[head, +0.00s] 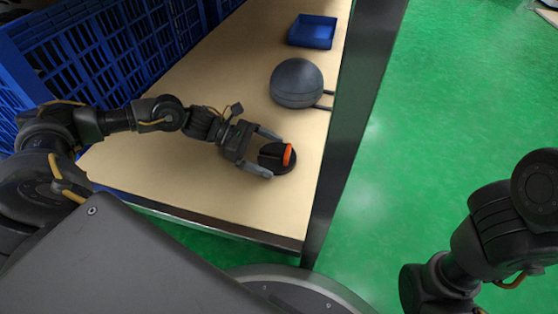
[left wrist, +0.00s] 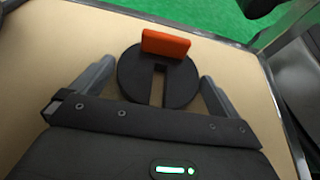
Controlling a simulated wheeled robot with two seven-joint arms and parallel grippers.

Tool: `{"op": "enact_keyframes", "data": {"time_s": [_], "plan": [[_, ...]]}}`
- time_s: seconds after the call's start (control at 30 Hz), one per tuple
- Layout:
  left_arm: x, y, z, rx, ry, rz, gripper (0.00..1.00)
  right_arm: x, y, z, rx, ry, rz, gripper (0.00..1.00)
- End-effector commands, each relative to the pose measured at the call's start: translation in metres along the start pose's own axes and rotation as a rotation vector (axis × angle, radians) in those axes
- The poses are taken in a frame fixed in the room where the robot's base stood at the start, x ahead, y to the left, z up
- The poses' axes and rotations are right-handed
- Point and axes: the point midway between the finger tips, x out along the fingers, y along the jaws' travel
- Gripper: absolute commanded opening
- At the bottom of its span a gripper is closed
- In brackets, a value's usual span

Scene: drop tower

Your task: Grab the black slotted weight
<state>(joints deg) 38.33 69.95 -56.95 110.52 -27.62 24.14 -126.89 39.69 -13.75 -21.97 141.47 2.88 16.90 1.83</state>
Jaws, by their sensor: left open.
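The black slotted weight (head: 272,158) is a flat dark disc lying on the tan tabletop near its front right part. An orange block (head: 288,155) stands up at its far edge from my gripper. In the left wrist view the weight (left wrist: 135,78) shows its slot facing my gripper, with the orange block (left wrist: 166,43) at the top. My left gripper (head: 267,153) is open, its two fingers on either side of the weight's near part. In the left wrist view the gripper (left wrist: 155,80) shows gaps between fingers and disc. My right gripper is not in view.
A dark grey round object (head: 297,83) with a handle lies farther back on the table (head: 215,75). A blue tray (head: 312,31) stands behind it. Blue crates (head: 95,50) line the left side. A dark metal edge (head: 350,120) bounds the table's right side.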

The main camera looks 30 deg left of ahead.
Motion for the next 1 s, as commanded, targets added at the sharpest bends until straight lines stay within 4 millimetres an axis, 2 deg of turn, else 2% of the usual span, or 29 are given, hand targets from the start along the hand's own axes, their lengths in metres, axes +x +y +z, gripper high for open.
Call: {"op": "enact_keyframes", "data": {"time_s": [0.13, 0.63, 1.0], "plan": [[-0.0004, 0.0, 0.0006, 0.0, 0.0, 0.0, 1.0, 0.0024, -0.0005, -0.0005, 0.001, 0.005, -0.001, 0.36], [-0.0007, 0.0, 0.0001, 0.0, 0.001, 0.0, 0.35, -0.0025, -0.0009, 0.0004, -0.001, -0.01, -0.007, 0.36], [-0.0031, 0.0008, 0.0076, 0.004, -0.004, 0.002, 0.35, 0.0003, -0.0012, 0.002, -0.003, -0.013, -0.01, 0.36]]}}
